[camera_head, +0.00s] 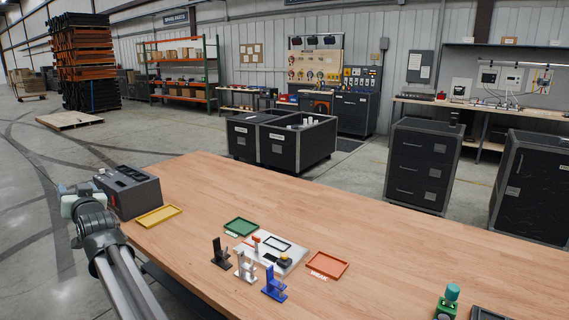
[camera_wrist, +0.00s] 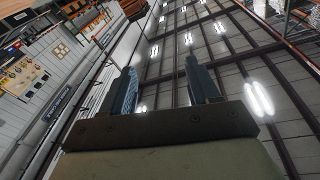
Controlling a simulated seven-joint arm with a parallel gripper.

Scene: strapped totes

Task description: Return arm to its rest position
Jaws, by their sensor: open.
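My arm reaches in from the lower left of the head view, at the left end of the wooden table. My gripper (camera_head: 66,188) is up beside a dark grey box-shaped device (camera_head: 132,192) on the table. In the wrist view my gripper (camera_wrist: 164,90) points up toward the ceiling. Its two dark fingers stand apart with nothing between them, so it is open and empty.
The wooden table (camera_head: 400,270) holds yellow (camera_head: 158,216), green (camera_head: 240,227) and red (camera_head: 327,265) trays. A light board (camera_head: 290,262) has black, white and blue stands in front. A green item (camera_head: 448,303) stands at lower right. Black totes (camera_head: 282,148) stand beyond the table.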

